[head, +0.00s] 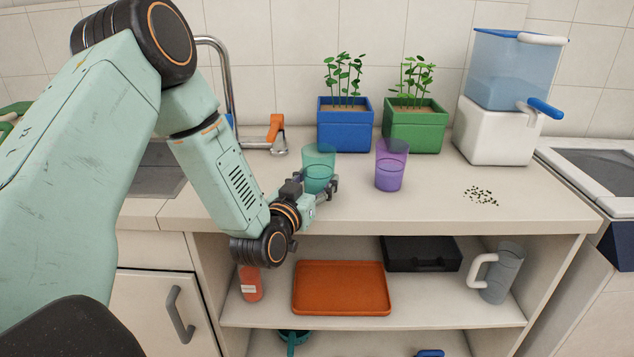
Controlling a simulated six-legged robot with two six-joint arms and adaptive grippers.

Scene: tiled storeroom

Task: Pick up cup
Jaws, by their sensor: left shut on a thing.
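A teal see-through cup (319,163) stands upright at the counter's front edge, left of centre. My left gripper (322,188) is shut on its lower part, with the fingers around its sides. I cannot tell whether the cup's base touches the counter, as the gripper hides it. A purple see-through cup (390,168) stands upright on the counter to the right, apart from the gripper. My right gripper is not in view.
A blue planter (345,130) and a green planter (413,132) stand behind the cups. A white dispenser (492,133) is at the back right, with dark seeds (481,196) before it. A faucet (226,80) rises behind my arm. The shelf below holds an orange tray (341,288) and a grey pitcher (502,274).

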